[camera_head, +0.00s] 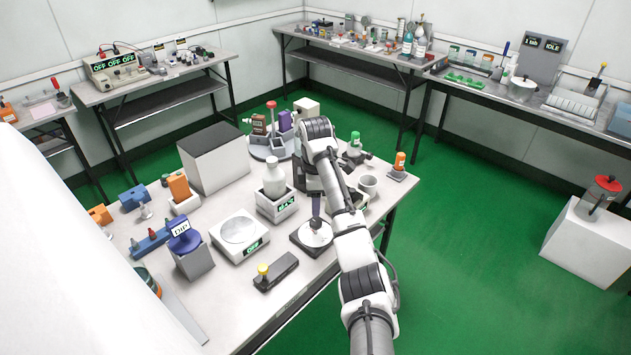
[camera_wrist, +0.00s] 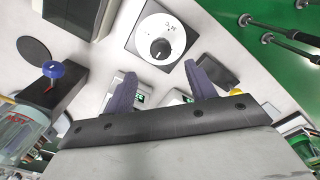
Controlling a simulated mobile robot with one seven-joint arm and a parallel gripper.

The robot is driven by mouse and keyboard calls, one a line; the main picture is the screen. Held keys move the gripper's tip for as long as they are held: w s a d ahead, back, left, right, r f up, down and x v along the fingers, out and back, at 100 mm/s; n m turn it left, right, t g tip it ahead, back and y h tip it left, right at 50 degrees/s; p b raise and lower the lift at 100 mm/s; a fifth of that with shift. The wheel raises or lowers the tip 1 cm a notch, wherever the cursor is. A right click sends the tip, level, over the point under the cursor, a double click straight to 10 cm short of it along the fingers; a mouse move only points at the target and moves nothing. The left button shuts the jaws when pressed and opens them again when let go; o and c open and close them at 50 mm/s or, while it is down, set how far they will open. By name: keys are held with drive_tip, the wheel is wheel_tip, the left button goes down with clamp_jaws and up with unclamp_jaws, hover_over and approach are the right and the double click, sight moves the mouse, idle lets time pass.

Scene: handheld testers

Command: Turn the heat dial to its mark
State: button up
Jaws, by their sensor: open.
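The heat dial (camera_wrist: 142,36) shows in the wrist view as a white disc on a grey square plate, with a round black knob (camera_wrist: 160,49) low on it. Small dark markings lie on the disc above the knob; I cannot read them or tell the knob's exact pointing. In the head view, the white disc on a dark base (camera_head: 298,240) appears to be this dial, partly covered by my gripper. My gripper (camera_wrist: 160,68) is open, its two purple fingers apart on either side of the knob's line and apparently empty. In the head view, one finger (camera_head: 316,207) shows just above the disc; contact is unclear.
A white scale (camera_head: 228,246) and a dark box with a yellow knob (camera_head: 276,271) stand left of the dial. A white bottle (camera_head: 274,180) stands behind in a small unit. A mug (camera_head: 367,184) is at right. A grey block (camera_head: 214,160) stands farther back.

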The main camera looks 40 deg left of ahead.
wheel_tip(320, 180, up, 6)
idle(0.4)
idle(0.5)
